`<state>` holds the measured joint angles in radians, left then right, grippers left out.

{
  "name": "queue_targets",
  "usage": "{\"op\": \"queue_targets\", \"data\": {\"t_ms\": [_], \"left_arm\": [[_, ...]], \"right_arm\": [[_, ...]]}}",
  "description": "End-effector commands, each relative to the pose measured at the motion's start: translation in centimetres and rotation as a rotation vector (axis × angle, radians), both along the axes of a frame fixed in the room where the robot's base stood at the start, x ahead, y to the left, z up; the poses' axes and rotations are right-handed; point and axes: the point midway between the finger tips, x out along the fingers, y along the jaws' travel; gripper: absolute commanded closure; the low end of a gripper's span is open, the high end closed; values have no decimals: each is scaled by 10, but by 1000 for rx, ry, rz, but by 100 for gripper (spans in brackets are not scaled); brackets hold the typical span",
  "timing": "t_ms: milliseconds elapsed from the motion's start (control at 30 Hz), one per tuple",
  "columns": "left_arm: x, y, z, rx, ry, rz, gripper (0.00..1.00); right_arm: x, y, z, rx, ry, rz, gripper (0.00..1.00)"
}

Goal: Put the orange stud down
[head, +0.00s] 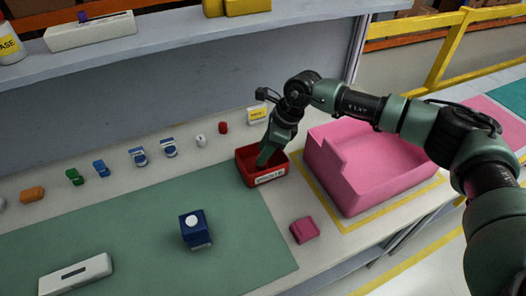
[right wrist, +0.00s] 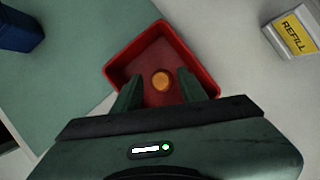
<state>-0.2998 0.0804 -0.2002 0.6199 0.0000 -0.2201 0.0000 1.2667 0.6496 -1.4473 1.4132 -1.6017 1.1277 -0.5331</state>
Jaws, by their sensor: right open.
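The orange stud (right wrist: 161,80) lies on the floor of the red tray (right wrist: 119,66), seen in the right wrist view. The tray also shows in the head view (head: 279,179), with a white label on its front; the stud is hidden there. My right gripper (right wrist: 157,86) is open, with its two fingers apart over the tray and the stud showing between them, not visibly touching it. In the head view my right gripper (head: 264,160) reaches down into the tray. My left gripper is not in view.
A pink bin (head: 370,170) stands right of the tray, with a small pink block (head: 304,230) in front. A dark blue box (head: 195,229) sits on the green mat (head: 130,240). Several small coloured parts line the back. A yellow refill card (right wrist: 298,33) is nearby.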

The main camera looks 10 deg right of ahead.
Motion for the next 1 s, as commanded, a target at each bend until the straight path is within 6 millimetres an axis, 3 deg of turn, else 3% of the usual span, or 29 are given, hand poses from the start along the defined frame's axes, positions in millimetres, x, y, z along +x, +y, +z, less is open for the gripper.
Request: {"op": "queue_targets", "data": {"t_ms": [300, 500, 700, 1000], "left_arm": [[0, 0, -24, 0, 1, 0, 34], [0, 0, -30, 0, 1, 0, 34], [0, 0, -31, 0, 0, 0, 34], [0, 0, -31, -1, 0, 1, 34]], "right_arm": [[-7, -27, 63, 1, -7, -3, 58], [-12, -38, 92, 0, -3, -2, 58], [-14, -42, 104, 0, -2, -2, 58], [-14, -42, 104, 1, -1, -1, 58]]}}
